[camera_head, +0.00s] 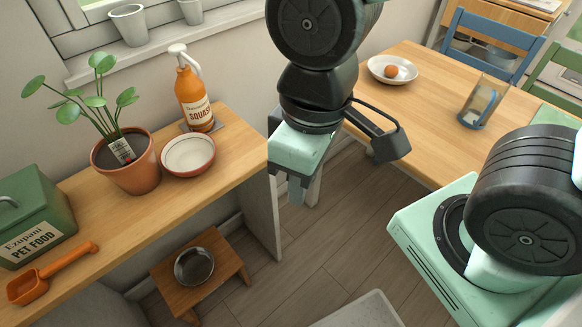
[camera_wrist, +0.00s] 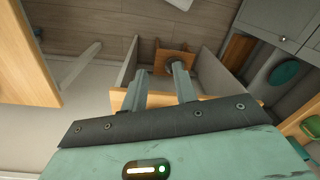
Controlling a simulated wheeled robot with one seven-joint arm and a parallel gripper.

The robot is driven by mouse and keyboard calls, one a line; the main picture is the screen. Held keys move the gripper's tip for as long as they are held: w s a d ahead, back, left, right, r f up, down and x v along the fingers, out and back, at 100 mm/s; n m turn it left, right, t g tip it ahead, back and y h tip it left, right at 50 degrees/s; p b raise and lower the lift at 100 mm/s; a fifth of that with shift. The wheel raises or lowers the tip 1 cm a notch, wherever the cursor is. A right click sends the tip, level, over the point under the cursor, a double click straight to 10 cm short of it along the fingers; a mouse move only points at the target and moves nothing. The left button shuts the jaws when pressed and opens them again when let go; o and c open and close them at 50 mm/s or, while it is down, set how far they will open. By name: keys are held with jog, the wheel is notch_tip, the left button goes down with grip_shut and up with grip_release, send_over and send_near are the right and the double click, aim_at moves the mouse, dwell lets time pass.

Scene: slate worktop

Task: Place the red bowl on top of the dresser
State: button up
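A red bowl (camera_head: 188,157) with a pale inside stands upright on a wooden-topped unit (camera_head: 235,150) at the left of the head view, beside a plant pot and a squash bottle. I cannot tell whether this unit is the dresser. My gripper (camera_head: 290,190) hangs to the right of the unit, apart from the bowl, partly hidden by my own wrist. In the wrist view my gripper (camera_wrist: 161,75) has its two fingers spread with nothing between them. I cannot make out the red bowl in the wrist view.
A potted plant (camera_head: 130,165), an orange squash bottle (camera_head: 191,95), a green pet food box (camera_head: 35,220) and an orange scoop (camera_head: 50,275) crowd the unit. A small stool (camera_head: 215,255) bears a dark bowl (camera_head: 194,266). A dining table (camera_head: 435,115) stands right. A grey cabinet (camera_wrist: 268,18) shows in the wrist view.

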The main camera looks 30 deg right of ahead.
jog(key=w+a+f+n+t+y+b, duration=0.3)
jog(key=w+a+f+t+y, duration=0.1)
jog(key=w+f, duration=0.3)
jog(key=w+a+f+n+t+y+b, duration=0.3)
jog(key=w+a+f+n+t+y, duration=0.1)
jog(key=w, duration=0.8)
jog(key=a+f+t+y, duration=0.1)
jog(key=a+f+t, duration=0.1)
jog(key=a+f, duration=0.1)
jog(key=shift+w+f, duration=0.3)
jog(key=shift+f, duration=0.4)
jog(key=b, duration=0.3)
jog(key=shift+w+a+f+b, duration=0.1)
jog(key=shift+a+b, duration=0.05)
jog(key=shift+b, duration=0.2)
